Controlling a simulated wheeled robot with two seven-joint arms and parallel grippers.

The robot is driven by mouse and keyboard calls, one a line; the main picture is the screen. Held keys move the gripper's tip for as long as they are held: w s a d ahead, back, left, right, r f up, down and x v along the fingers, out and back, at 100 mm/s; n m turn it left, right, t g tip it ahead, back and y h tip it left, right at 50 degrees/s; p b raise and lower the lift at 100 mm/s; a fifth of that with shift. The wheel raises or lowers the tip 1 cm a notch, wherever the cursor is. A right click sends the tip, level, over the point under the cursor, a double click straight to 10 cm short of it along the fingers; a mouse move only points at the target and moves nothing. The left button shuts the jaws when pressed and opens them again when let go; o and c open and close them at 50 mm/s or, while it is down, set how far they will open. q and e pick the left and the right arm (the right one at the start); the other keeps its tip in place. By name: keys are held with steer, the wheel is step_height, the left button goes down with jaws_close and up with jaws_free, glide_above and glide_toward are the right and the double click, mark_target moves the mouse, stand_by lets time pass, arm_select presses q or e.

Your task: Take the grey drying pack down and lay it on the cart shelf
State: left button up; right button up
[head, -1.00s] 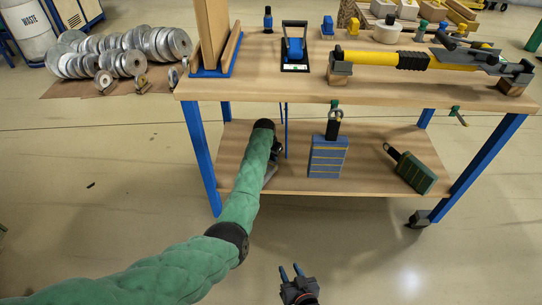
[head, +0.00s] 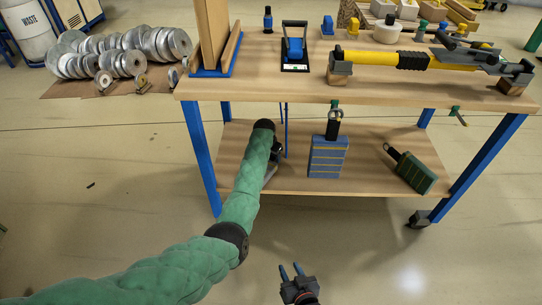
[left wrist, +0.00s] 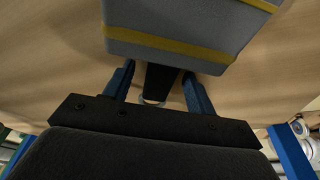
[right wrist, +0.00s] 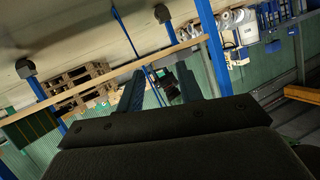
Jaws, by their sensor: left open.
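The grey drying pack (left wrist: 190,18) with yellow straps fills the top of the left wrist view. Its dark handle (left wrist: 160,82) lies between the two blue fingers of my open left gripper (left wrist: 158,88), with gaps at the sides. In the head view my left gripper (head: 276,148) is under the table top, over the cart shelf (head: 385,185). There my green-sleeved arm hides most of the grey pack, and I cannot tell how it is held up. My right gripper (head: 291,271) is low in front of the cart, open and empty; its spread fingers also show in the right wrist view (right wrist: 155,90).
A blue pack (head: 327,160) with yellow straps is upright below a green hook, right of my left gripper. A dark green pack (head: 418,176) is tilted at the shelf's right. The table top (head: 260,75) overhangs; blue legs (head: 200,150) flank the shelf.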

arm_select(q)
steer(key=shift+r, duration=0.15)
steer(key=shift+s+r, duration=0.1)
steer(key=shift+r, duration=0.15)
steer(key=p+v, duration=0.1)
steer(key=v, duration=0.5)
steer(key=shift+p, duration=0.3)
steer(key=shift+s+a+r, duration=0.1)
steer(key=shift+s+r, duration=0.05)
steer(key=shift+r, duration=0.3)
arm_select(e)
steer(key=s+d+f+g, duration=0.1)
steer(key=s+f+g, duration=0.4)
steer(key=s+f, duration=0.5)
steer(key=shift+s+d+f+h, duration=0.2)
steer(key=shift+f+h, duration=0.2)
steer(key=shift+f, duration=1.05)
steer(key=shift+a, duration=0.1)
